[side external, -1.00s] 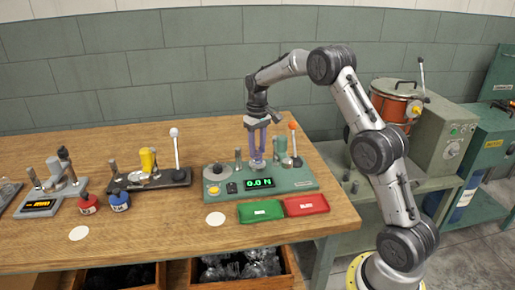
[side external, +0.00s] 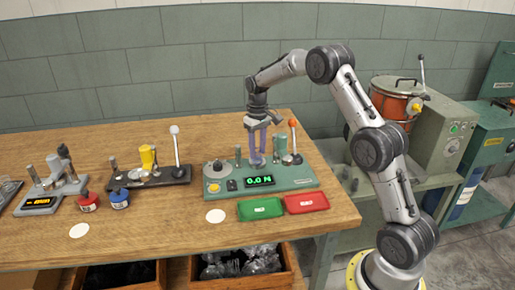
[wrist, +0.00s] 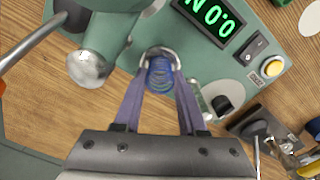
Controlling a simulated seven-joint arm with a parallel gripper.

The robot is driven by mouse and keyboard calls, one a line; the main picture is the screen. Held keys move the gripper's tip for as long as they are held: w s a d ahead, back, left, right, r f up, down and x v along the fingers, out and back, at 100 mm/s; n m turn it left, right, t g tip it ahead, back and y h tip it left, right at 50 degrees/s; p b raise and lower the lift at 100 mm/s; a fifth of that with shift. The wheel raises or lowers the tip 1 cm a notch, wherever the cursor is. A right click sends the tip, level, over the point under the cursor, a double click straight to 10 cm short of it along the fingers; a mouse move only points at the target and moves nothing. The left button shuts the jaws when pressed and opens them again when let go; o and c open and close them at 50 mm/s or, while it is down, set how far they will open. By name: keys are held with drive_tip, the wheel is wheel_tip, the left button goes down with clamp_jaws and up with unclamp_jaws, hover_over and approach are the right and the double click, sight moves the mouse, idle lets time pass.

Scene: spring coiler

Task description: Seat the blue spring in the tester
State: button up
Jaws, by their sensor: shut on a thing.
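The blue spring (wrist: 160,76) is held upright-looking between the purple fingertips of my gripper (wrist: 159,78) in the wrist view. A shiny metal rim curves around its far end; I cannot tell whether the spring sits inside that rim or above it. The tester (side external: 300,183) is the green-based machine with a lit "0.0 N" display (side external: 259,181); its base also fills much of the wrist view (wrist: 190,50). In the side view my gripper (side external: 257,160) points down over the middle of the tester, behind the display. The spring is too small to make out there.
A green tray (side external: 260,208) and a red tray (side external: 306,203) lie in front of the tester. The tester's orange-knobbed lever (side external: 294,135) and green column (side external: 281,145) stand close right of my gripper. A black-based lever device (side external: 150,180) stands to the left.

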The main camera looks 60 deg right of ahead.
drive_tip(key=o, duration=1.4)
drive_tip(key=shift+r, duration=4.45)
